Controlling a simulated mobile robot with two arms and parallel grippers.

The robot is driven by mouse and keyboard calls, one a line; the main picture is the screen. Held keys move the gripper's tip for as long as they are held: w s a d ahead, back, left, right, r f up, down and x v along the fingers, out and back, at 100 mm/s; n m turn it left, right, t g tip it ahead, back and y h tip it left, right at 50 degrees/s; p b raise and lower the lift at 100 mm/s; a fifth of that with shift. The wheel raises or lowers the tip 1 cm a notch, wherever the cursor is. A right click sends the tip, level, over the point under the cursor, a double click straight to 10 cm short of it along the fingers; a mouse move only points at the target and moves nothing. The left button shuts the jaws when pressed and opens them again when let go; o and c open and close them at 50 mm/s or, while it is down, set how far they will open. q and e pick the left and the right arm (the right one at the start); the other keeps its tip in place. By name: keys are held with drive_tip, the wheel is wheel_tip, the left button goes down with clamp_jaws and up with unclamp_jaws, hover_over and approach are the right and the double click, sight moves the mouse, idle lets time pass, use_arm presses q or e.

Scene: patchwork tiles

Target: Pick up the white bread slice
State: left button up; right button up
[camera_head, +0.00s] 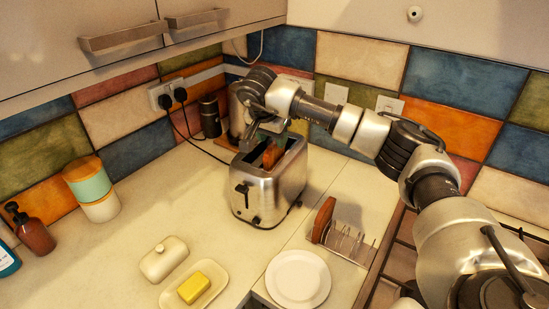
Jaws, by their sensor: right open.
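A steel toaster (265,183) stands on the counter near the middle. An orange-brown bread slice (272,156) sticks up out of its slot. Another brown slice (323,219) stands in a wire toast rack (347,242) to the right of the toaster. No slice looks clearly white. My right gripper (266,132) is open, just above the toaster and the slice in its slot. It points down, and its fingertips are small and partly hard to make out. Contact with the slice cannot be told. My left gripper is not in view.
A white plate (298,279) lies in front of the rack. A butter dish (194,288) and its lid (164,258) are at the front. A canister (92,188) and bottle (31,230) stand left. Overhead cupboards (120,38) hang at the back left.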

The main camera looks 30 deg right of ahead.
sight(274, 143)
drive_tip(key=shift+w+d+f, duration=0.1)
drive_tip(key=shift+w+f, duration=0.1)
drive_tip(key=shift+f, duration=0.15)
drive_tip(key=p+x, duration=0.2)
drive_tip(key=x, duration=0.2)
drive_tip(key=shift+d+f+p, duration=0.1)
drive_tip(key=shift+d+p, duration=0.05)
drive_tip(key=shift+p, duration=0.25)
drive_tip(key=shift+w+d+f, duration=0.1)
drive_tip(key=shift+f, duration=0.25)
drive_tip(key=c, duration=0.4)
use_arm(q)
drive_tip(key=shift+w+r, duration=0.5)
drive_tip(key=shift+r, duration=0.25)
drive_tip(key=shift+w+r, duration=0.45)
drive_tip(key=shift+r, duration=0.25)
use_arm(e)
drive_tip(key=c, duration=0.3)
